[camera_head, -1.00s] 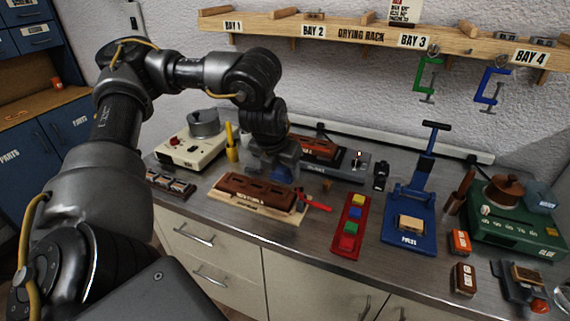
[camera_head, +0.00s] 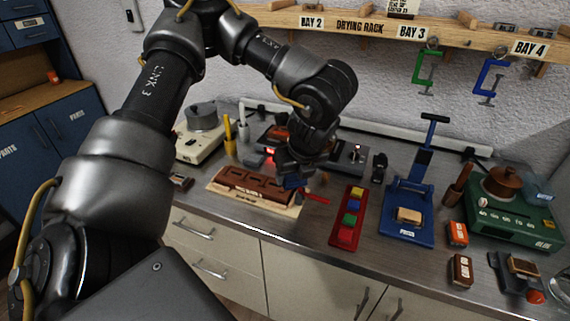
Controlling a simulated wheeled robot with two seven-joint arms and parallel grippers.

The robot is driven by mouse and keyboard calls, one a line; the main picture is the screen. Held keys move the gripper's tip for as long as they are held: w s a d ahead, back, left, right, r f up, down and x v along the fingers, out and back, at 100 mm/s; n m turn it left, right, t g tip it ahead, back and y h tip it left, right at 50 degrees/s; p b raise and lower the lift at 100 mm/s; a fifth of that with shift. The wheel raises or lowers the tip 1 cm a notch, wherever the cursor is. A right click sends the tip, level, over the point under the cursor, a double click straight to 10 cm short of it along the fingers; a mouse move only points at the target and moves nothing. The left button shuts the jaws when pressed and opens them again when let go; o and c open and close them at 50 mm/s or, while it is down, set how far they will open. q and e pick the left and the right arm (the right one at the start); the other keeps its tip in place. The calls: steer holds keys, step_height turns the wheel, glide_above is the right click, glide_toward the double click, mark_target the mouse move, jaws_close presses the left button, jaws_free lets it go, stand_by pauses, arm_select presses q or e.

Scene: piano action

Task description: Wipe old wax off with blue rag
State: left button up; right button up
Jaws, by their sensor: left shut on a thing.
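My left gripper (camera_head: 294,176) is low over the bench at the right end of a brown slotted block (camera_head: 248,184). It is shut on a small dark blue thing (camera_head: 292,183), which looks like the blue rag, mostly hidden by the fingers. The brown block lies on a pale labelled board (camera_head: 262,203). I cannot tell whether the rag touches the block. Old wax cannot be made out. My right gripper is not in view.
A red-handled tool (camera_head: 316,197) lies just right of the gripper. A red tray with coloured blocks (camera_head: 347,219), a blue press (camera_head: 408,214) and a green glue pot unit (camera_head: 514,212) stand further right. A grey machine (camera_head: 343,163) with a red light is behind.

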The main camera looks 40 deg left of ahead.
arm_select(q)
steer(key=s+d+n+g+h, duration=0.1)
steer(key=d+n+g+h, duration=0.1)
steer(key=d+n, duration=0.4)
steer(key=s+d+f+n+g+h, duration=0.1)
steer(key=d+n+g, duration=0.3)
steer(key=n, duration=1.3)
steer(key=shift+s+d+g+h, duration=0.3)
steer(key=shift+s+d+h, duration=0.3)
steer(key=shift+d, duration=0.65)
